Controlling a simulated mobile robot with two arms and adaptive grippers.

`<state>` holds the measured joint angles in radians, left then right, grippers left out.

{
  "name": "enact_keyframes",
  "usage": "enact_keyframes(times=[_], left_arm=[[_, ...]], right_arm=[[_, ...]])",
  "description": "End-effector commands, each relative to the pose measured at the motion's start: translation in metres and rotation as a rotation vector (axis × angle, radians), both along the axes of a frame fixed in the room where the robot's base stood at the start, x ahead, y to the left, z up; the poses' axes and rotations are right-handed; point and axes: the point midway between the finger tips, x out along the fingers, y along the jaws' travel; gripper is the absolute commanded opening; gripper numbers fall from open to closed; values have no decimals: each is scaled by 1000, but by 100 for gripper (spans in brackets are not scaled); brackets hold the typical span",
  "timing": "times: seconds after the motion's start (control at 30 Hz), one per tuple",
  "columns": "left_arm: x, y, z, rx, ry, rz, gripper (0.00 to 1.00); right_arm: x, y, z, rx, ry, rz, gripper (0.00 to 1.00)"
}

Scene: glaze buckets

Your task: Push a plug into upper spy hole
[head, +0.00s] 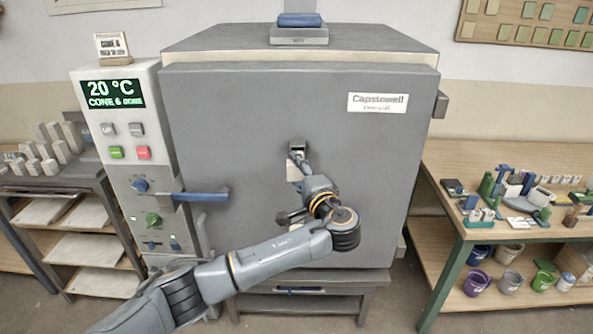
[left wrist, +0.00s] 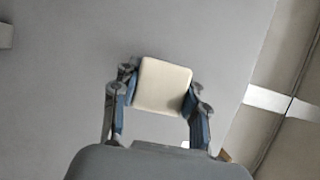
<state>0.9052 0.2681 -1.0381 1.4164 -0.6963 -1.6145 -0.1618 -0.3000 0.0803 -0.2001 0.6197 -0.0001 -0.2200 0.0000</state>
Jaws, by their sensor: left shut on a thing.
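The grey kiln door (head: 215,125) fills the middle of the head view. A small grey fitting with a dark top (head: 297,145), which looks like the upper spy hole, is on the door's middle line. My left gripper (head: 297,160) is at the door just below or in front of this fitting. In the left wrist view my left gripper (left wrist: 160,92) is shut on a pale cream plug (left wrist: 163,85), its fingers on both sides. The plug also shows as a pale patch in the head view (head: 293,172). I cannot tell whether it touches the hole. My right gripper is not in view.
A wooden bench (head: 490,225) with tools and buckets is at the right. A shelf rack (head: 62,190) is at the left.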

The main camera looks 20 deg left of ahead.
Motion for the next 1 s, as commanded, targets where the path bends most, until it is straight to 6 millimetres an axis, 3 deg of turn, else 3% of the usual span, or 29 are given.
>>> enact_keyframes(times=[1.0], left_arm=[[19,5,0,0,-1,0,10]], right_arm=[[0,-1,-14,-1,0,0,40]])
